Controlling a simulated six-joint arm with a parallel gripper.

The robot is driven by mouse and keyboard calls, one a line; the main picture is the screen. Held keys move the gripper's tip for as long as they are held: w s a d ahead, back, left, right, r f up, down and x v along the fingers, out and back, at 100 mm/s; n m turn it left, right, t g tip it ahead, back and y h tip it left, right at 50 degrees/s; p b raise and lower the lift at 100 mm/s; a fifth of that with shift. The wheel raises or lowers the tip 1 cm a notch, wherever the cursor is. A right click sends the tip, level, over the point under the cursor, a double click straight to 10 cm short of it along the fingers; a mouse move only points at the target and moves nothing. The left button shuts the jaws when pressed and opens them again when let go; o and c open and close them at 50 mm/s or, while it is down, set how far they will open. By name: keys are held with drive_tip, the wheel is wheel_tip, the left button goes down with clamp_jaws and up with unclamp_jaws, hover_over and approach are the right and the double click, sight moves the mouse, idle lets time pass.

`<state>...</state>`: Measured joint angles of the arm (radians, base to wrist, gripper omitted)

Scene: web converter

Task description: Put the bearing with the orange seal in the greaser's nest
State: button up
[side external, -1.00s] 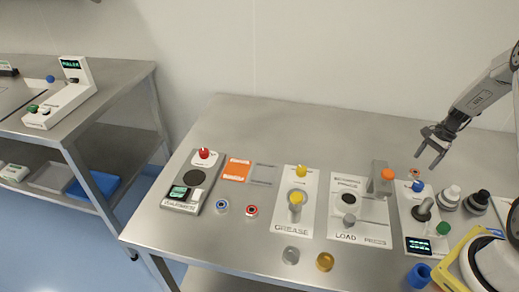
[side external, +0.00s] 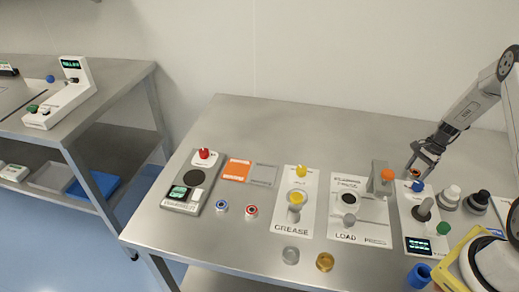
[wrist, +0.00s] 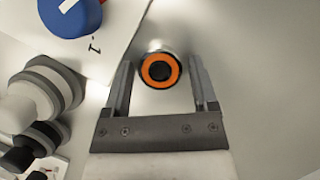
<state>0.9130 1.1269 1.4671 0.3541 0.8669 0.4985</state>
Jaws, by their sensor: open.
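The bearing with the orange seal (wrist: 160,70) is a small ring with a metal rim and dark centre. It lies on the table at the far right, and in the side view it shows only partly at my gripper (side external: 421,168). In the wrist view my gripper (wrist: 162,90) is open, with one finger on each side of the bearing and a gap at both sides. The greaser (side external: 291,222) is a white plate marked GREASE. A yellow round part (side external: 296,198), which I take for its nest, sits below a yellow knob.
The blue knob (wrist: 70,15) of a white panel is close to my gripper. Black and white knobbed items (wrist: 38,100) stand nearby. The load press (side external: 350,228) stands between gripper and greaser. Blue-centred (side external: 222,206) and red-centred (side external: 251,211) rings lie left of the greaser.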

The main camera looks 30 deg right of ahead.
clamp_jaws()
drive_tip(key=shift+r, duration=0.25)
drive_tip(key=shift+r, duration=0.5)
drive_tip(key=s+a+r, duration=0.8)
drive_tip(key=s+r, duration=0.3)
drive_tip(key=shift+a+r, duration=0.3)
idle(0.6)
